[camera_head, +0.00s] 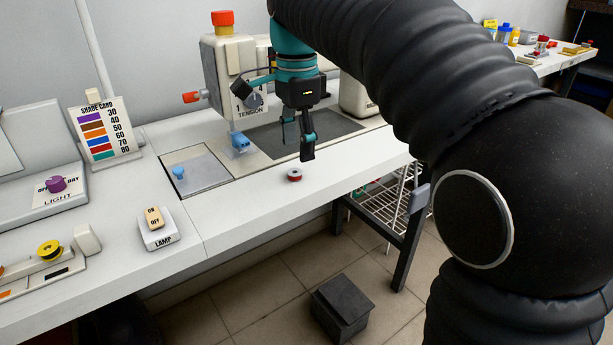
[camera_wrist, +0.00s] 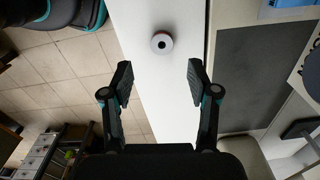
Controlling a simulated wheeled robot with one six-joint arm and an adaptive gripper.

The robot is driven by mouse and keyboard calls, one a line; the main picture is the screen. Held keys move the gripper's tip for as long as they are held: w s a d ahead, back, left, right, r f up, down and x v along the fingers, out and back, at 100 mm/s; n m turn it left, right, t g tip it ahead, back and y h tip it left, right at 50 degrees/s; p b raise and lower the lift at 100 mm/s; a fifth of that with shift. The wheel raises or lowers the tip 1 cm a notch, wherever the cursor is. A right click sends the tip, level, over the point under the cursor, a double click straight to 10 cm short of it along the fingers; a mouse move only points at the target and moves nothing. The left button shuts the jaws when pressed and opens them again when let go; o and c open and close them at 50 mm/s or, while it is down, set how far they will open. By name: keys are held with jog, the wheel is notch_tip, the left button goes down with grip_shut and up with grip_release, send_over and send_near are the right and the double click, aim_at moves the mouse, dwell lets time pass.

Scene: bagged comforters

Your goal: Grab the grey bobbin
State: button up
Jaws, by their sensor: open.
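A small bobbin (camera_head: 294,175) with a grey-white top and a red side lies flat on the white table near its front edge. In the wrist view the bobbin (camera_wrist: 162,43) shows as a pale disc with a dark centre hole and a reddish rim. My gripper (camera_head: 306,150) points down above the table, just behind and right of the bobbin in the head view. Its two fingers (camera_wrist: 158,82) are spread wide and empty. The bobbin is beyond the fingertips, roughly in line with the gap between them, and nothing touches it.
A sewing machine (camera_head: 222,75) stands behind my gripper. A lamp switch (camera_head: 158,228), a shade card (camera_head: 97,130) and a yellow bobbin (camera_head: 49,250) are at the left. The white table (camera_head: 235,215) around the bobbin is clear; its front edge is close.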

aim_at(295, 175)
jog(key=shift+a+f+b, duration=0.15)
jog(key=shift+f+b, duration=0.1)
jog(key=shift+f, duration=1.05)
jog(key=shift+a+f+b, duration=0.15)
jog(key=shift+f+b, duration=0.05)
jog(key=shift+f, duration=1.1)
jog(key=c, duration=0.9)
